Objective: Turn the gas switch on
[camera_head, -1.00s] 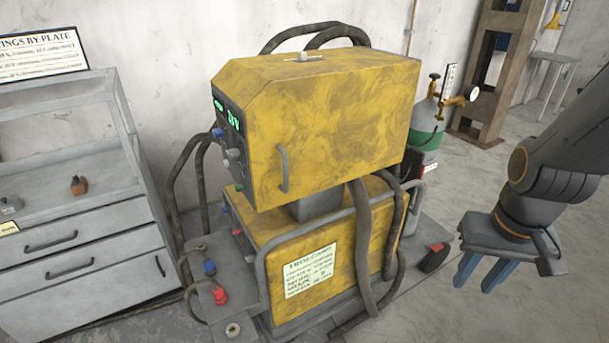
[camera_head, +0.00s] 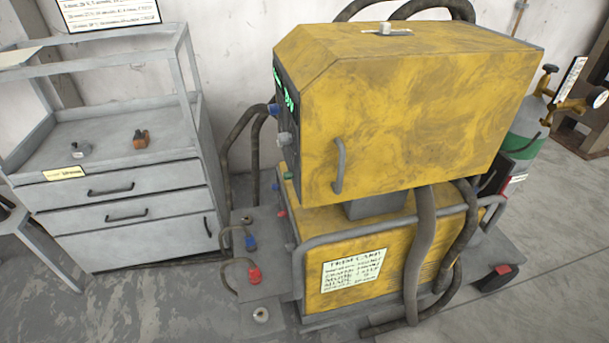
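The yellow welding machine (camera_head: 420,110) stands in the middle of the head view on a yellow lower unit (camera_head: 400,255). Its dark front panel (camera_head: 286,115) faces left and shows at a steep angle, with a green lit display (camera_head: 289,99), a blue knob (camera_head: 273,109) and a grey knob (camera_head: 284,139). A small grey toggle (camera_head: 385,28) sits on a pale plate on top. I cannot tell which control is the gas switch; labels are unreadable. A green and grey gas cylinder (camera_head: 527,130) with a gauge (camera_head: 597,97) stands behind at right. My gripper is out of view.
A grey drawer cabinet (camera_head: 130,190) stands left with small items on its shelf. Red (camera_head: 254,274) and blue (camera_head: 250,242) connectors sit low before the machine. Thick hoses (camera_head: 420,250) hang at its side. A red-topped pedal (camera_head: 498,276) lies at right.

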